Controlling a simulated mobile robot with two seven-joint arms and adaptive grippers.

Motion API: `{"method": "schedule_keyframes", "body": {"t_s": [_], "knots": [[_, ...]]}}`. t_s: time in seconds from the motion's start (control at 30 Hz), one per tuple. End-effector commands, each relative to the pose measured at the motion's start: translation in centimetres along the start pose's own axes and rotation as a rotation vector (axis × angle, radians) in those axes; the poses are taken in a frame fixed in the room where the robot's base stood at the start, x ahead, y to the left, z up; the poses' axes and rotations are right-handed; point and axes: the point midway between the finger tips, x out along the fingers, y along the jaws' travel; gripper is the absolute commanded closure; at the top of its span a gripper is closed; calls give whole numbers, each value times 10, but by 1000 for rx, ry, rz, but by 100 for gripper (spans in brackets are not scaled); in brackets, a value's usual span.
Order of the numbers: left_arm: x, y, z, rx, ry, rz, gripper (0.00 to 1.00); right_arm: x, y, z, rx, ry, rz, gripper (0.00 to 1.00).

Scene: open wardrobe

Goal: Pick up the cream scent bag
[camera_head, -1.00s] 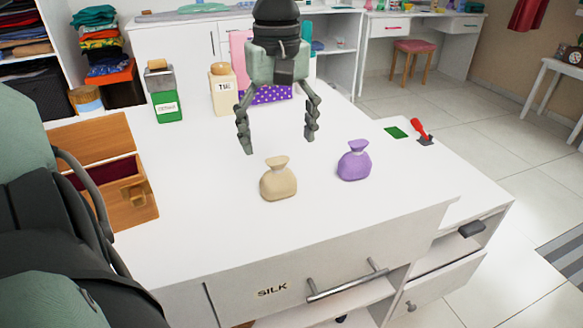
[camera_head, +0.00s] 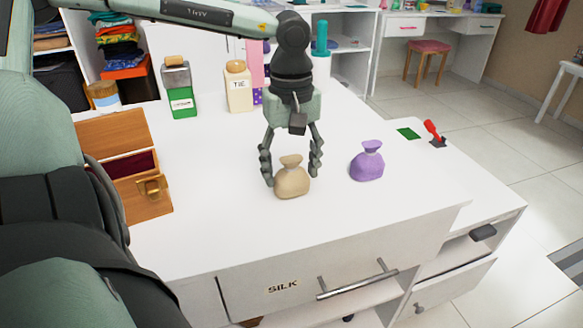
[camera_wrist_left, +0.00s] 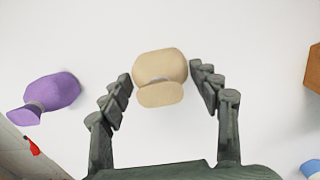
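The cream scent bag (camera_head: 292,180) stands upright on the white tabletop, near the middle of the head view. My left gripper (camera_head: 291,176) is open and lowered behind and around it, with one finger on each side. In the left wrist view the cream bag (camera_wrist_left: 161,72) lies between the fingertips of my left gripper (camera_wrist_left: 161,82), with a gap on both sides. The fingers do not appear to touch it. My right gripper is not in view.
A purple bag (camera_head: 367,162) stands to the right of the cream one. An open wooden box (camera_head: 128,170) is at the left. The front tabletop is clear.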

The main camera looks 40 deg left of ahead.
Motion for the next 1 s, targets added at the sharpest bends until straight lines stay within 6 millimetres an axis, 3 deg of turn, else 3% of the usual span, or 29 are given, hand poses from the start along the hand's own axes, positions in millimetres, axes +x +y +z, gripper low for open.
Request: {"method": "schedule_keyframes", "body": {"t_s": [0.03,0.2,0.57,0.8,1.0], "knots": [[0,0,0,0,0,0,48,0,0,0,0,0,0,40],[0,0,0,0,1,0,66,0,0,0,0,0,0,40],[-8,1,-1,0,3,2,66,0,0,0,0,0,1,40],[-44,1,-1,1,5,5,66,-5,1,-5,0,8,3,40],[-70,-22,-42,-5,0,11,66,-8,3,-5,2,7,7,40]]}}
